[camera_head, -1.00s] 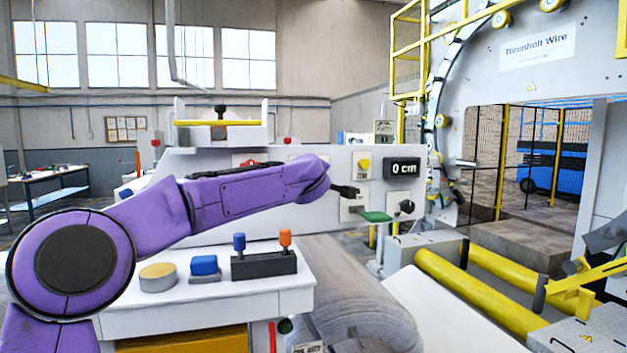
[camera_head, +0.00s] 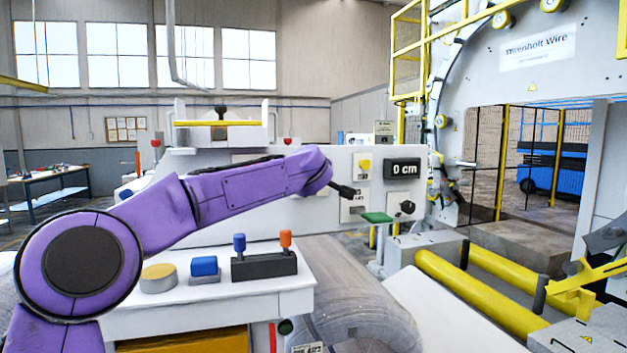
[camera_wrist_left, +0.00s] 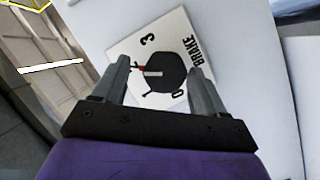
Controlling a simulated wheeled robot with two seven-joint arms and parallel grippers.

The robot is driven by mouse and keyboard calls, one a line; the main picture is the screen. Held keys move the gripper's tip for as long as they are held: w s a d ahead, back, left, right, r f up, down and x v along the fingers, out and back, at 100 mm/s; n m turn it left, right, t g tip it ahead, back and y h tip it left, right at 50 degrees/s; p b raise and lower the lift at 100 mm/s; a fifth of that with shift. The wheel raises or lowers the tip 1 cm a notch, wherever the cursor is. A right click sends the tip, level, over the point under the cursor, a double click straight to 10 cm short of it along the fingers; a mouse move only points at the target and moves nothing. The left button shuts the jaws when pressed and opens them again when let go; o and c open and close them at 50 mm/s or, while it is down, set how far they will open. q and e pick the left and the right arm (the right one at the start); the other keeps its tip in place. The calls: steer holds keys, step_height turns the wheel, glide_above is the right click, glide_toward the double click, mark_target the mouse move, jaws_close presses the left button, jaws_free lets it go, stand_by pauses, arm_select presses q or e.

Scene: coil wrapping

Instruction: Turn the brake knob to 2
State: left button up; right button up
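The brake knob (camera_wrist_left: 165,76) is a round black dial on a white plate marked BRAKE (camera_wrist_left: 187,47). The digits 3 and 0 are readable beside it; other marks are hidden or unclear. A white bar on the knob runs left to a small red mark. My left gripper (camera_wrist_left: 160,67) is open, its two grey fingers spread on the left and right sides of the knob in the wrist view. Contact cannot be told. In the head view my left gripper (camera_head: 345,191) is at the panel's front, over the white plate (camera_head: 353,210), with the knob not clearly visible. My right gripper is not in view.
Right of the plate are a green paddle (camera_head: 376,217) and another black knob (camera_head: 407,207). Below the arm, a white console (camera_head: 235,289) carries blue and orange levers. Yellow rollers (camera_head: 470,300) lie at right.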

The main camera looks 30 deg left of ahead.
arm_select(q)
steer(key=shift+a+f, duration=0.1)
steer(key=shift+f, duration=0.1)
steer(key=b+v, duration=0.6)
steer(key=v, duration=0.4)
steer(key=shift+s, duration=0.25)
steer(key=shift+w, duration=0.1)
